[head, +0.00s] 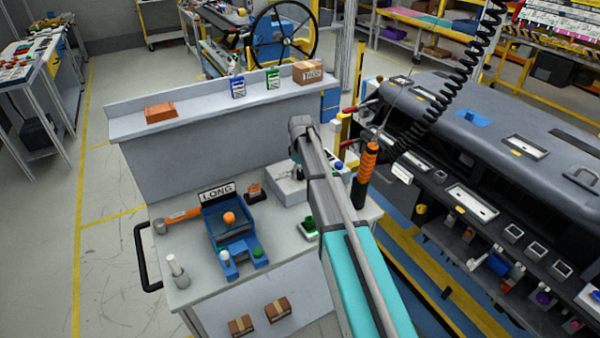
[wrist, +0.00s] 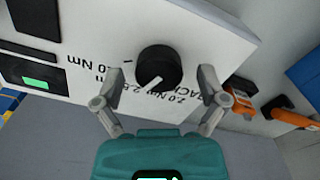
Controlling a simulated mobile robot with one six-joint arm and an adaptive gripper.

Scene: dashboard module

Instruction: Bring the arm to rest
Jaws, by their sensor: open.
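My gripper (wrist: 162,88) is open in the wrist view, its two fingers spread on either side of a black round knob (wrist: 159,70) with a white pointer line. The knob sits on a white panel (wrist: 215,28) printed with torque markings in Nm. I cannot tell whether the fingers touch the knob. In the head view my arm reaches over the workbench to the light grey box (head: 286,186); the gripper is largely hidden behind the arm there.
The workbench (head: 185,292) holds a blue fixture (head: 228,238), an orange-handled hammer (head: 180,218) and a LONG sign (head: 216,192). An orange-handled tool (head: 367,165) hangs on a coiled cable just right of my arm. The dashboard module (head: 500,150) stands farther right. Floor at left is clear.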

